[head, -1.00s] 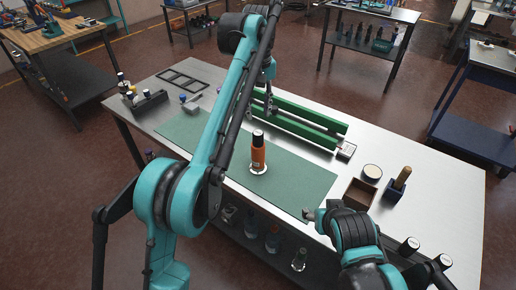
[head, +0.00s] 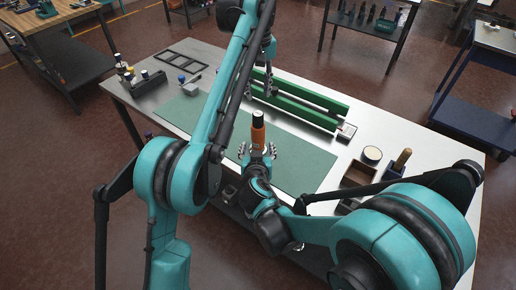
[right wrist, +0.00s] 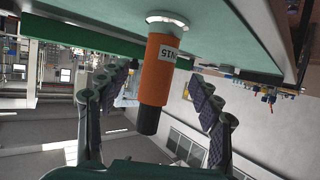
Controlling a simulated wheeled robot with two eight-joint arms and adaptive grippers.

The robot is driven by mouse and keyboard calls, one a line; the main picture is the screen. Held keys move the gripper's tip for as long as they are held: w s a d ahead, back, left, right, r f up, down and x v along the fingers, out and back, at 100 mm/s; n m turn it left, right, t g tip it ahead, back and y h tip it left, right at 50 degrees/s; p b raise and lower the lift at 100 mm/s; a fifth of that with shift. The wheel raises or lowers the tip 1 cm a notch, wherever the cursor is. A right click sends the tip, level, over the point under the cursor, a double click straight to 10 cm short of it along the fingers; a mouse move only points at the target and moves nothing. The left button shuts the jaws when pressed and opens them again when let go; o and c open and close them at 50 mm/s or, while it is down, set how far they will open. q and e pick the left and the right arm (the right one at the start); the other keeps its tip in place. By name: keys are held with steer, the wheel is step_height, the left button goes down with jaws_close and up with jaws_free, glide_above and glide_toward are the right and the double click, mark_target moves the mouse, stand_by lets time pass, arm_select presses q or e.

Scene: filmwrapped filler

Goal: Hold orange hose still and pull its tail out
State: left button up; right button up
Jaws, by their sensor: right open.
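The orange hose (head: 258,132) stands upright on the green mat (head: 305,165), its black end (head: 258,116) at the top. The right wrist view shows it upside down (right wrist: 157,72), with a white label and a pale round flange (right wrist: 167,19) at its base. My right gripper (head: 257,152) is open, its fingers spread on both sides of the hose with visible gaps in the right wrist view (right wrist: 162,80). My left gripper (head: 268,86) hangs behind the hose near the green rails; its jaw opening is too small to tell.
Long green rails (head: 300,103) lie behind the mat. An open wooden box (head: 358,174), a round tin (head: 372,155) and a holder with a wooden handle (head: 402,160) stand to the right. A black frame tray (head: 181,58) lies at the back left.

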mark_target(258, 114)
steer(key=x, duration=0.7)
steer(key=shift+w+f, duration=0.15)
steer(key=shift+w, duration=0.05)
jaws_close()
arm_select(q)
steer(key=o, duration=0.5)
steer(key=n, duration=0.3)
steer(key=shift+r+n, duration=0.15)
steer(key=shift+n, duration=0.15)
step_height(258, 114, down, 11)
steer(key=n, duration=1)
steer(key=shift+n, duration=0.3)
